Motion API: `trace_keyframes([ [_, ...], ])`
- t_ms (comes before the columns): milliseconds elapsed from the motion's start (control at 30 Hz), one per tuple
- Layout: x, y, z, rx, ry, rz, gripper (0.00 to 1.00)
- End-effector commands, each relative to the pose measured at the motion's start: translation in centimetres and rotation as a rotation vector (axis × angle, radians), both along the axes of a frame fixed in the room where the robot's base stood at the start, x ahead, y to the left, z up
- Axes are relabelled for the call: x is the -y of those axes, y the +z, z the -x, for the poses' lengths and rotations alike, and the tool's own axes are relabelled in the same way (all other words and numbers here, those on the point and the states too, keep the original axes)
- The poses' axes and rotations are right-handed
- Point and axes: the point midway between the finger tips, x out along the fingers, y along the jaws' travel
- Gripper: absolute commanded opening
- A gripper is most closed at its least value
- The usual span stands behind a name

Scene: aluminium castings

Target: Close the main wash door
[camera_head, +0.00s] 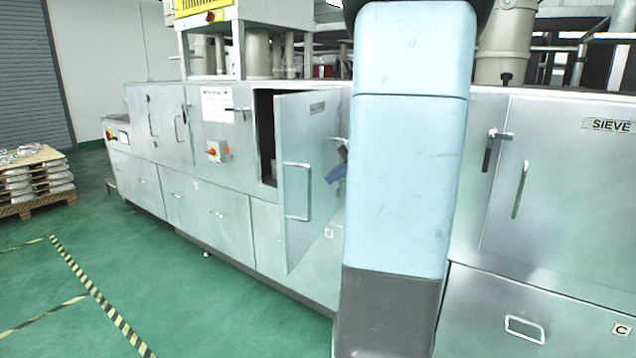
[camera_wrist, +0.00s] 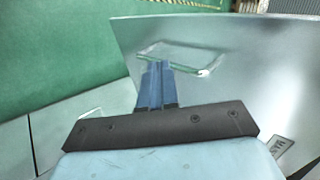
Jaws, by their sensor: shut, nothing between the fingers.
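The wash door (camera_head: 310,135) is a grey metal panel standing partly open. Its left edge swings out from the machine, and a dark opening (camera_head: 266,130) shows behind it. It has a bar handle (camera_head: 307,190) on its outer face. The door (camera_wrist: 240,85) fills much of the wrist view, with its handle (camera_wrist: 180,53) and part of a label plate. My gripper (camera_head: 336,173) is on the outer-face side of the door, partly hidden by my arm. In the wrist view its blue fingers (camera_wrist: 157,68) are together and empty, overlapping the handle's lower edge. I cannot tell whether they touch it.
The long machine continues left with a red switch (camera_head: 215,151) and right with the shut sieve door (camera_head: 560,190). A pallet of stacked castings (camera_head: 36,180) stands at far left. The green floor (camera_head: 170,290) before the machine is clear, with striped tape.

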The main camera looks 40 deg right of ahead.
Motion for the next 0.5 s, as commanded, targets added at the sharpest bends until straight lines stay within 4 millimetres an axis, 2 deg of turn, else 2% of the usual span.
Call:
trace_keyframes([
  [500, -3.8, -6.0, -5.2, -0.004, 0.004, -0.001, 0.0],
])
